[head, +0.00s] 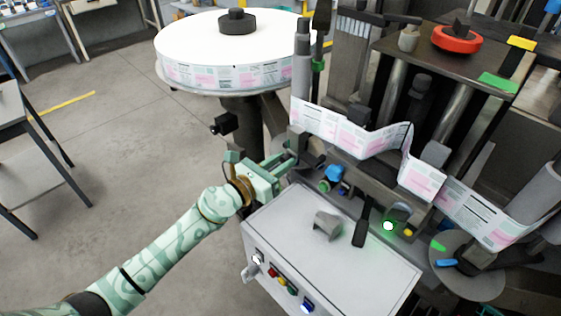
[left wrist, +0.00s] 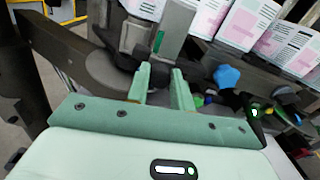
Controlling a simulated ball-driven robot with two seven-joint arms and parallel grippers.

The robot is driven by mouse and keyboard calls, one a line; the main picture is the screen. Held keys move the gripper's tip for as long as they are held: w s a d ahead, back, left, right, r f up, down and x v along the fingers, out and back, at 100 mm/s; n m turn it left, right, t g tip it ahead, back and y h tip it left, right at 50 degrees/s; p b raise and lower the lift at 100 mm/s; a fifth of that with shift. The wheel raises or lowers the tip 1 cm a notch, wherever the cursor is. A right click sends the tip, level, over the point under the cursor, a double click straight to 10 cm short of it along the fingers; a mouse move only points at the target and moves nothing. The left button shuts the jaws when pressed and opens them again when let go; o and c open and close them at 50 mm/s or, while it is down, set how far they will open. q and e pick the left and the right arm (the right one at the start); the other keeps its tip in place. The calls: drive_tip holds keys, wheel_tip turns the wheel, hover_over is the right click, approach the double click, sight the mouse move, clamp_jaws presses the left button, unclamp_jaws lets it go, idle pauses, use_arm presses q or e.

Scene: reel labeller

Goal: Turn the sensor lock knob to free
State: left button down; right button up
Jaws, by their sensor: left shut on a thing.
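My left gripper (head: 287,163) reaches in from the left to the labeller's rail, beside the box's back corner. In the left wrist view its two pale green fingers (left wrist: 164,84) are shut on a dark knob (left wrist: 161,72), which I take to be the sensor lock knob. The knob is mostly hidden by the fingers, and its turn position cannot be read. A blue knob (head: 335,172) sits just right of the gripper, apart from it; it also shows in the left wrist view (left wrist: 227,76). My right gripper is not in view.
The printed label web (head: 345,133) runs close above the gripper. A large white reel (head: 205,45) stands behind. The grey control box (head: 340,270) with buttons is in front, carrying a grey block (head: 327,226) and a black paddle (head: 362,226). Open floor lies left.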

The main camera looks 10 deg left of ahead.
use_arm(q)
drive_tip(key=n+p, duration=0.1)
drive_tip(key=n, duration=0.2)
drive_tip(key=shift+r+n, duration=0.1)
drive_tip(key=shift+n, duration=0.2)
drive_tip(key=n+p, duration=0.1)
drive_tip(key=n, duration=0.2)
drive_tip(key=shift+a+n, duration=0.1)
drive_tip(key=shift+n, duration=0.2)
drive_tip(key=n+p, duration=0.2)
drive_tip(key=n, duration=0.4)
drive_tip(key=n+p, duration=0.3)
drive_tip(key=n, duration=0.4)
drive_tip(key=shift+n, duration=0.3)
drive_tip(key=shift+f+n+p, duration=0.15)
drive_tip(key=shift+n+p, duration=0.65)
drive_tip(key=shift+n, duration=1)
drive_tip(key=shift+f+n+p, duration=0.15)
drive_tip(key=shift+n+p, duration=0.6)
drive_tip(key=shift+n, duration=1.05)
drive_tip(key=c, duration=1.2)
unclamp_jaws()
